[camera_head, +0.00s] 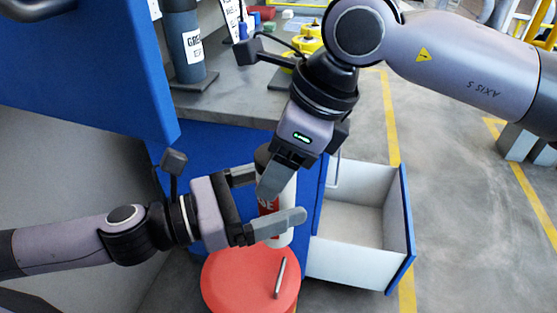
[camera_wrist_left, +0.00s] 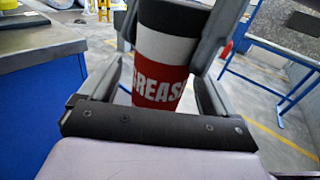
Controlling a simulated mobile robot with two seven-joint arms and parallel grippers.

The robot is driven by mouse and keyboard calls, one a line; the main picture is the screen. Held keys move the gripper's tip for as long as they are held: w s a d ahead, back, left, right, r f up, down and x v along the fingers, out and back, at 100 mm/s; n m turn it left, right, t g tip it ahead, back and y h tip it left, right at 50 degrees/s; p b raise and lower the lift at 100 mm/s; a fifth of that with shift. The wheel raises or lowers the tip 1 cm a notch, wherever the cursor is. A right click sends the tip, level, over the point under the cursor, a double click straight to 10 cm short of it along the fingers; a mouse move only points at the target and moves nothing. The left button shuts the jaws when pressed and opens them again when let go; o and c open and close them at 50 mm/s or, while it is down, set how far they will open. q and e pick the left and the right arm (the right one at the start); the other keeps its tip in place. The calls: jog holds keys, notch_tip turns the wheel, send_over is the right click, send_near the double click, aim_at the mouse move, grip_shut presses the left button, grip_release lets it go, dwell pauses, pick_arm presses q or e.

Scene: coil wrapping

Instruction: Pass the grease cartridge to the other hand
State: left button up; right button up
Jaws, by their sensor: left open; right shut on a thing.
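The grease cartridge (camera_head: 288,199) is upright, with a dark top, a white body and a red band. In the left wrist view the cartridge (camera_wrist_left: 162,60) stands between my left fingers, its red band lettered "GREASE". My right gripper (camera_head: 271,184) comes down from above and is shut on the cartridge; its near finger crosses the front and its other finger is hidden. My left gripper (camera_head: 277,200) is open, reaching in from the left below the right one, with its fingers on either side of the cartridge. A gap shows between cartridge and left palm.
A red round stool top (camera_head: 235,281) with a small grey rod (camera_head: 280,277) on it is below. An open white drawer (camera_head: 350,224) juts out at right. A grey bench top (camera_head: 236,92) holds another labelled cylinder (camera_head: 183,42). Open floor lies to the right.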

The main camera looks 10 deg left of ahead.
pick_arm(q)
jog(key=v, duration=0.9)
dwell(0.8)
jog(key=shift+s+a, duration=0.1)
jog(key=shift+a, duration=0.05)
jog(key=s+a+f+m+y, duration=0.1)
jog(key=f+m+y, duration=0.5)
jog(key=f+m, duration=0.7)
jog(key=s+a+f+m+y, duration=0.2)
jog(key=f+m+y, duration=0.4)
jog(key=f+m, duration=0.8)
jog(key=shift+f, duration=1.85)
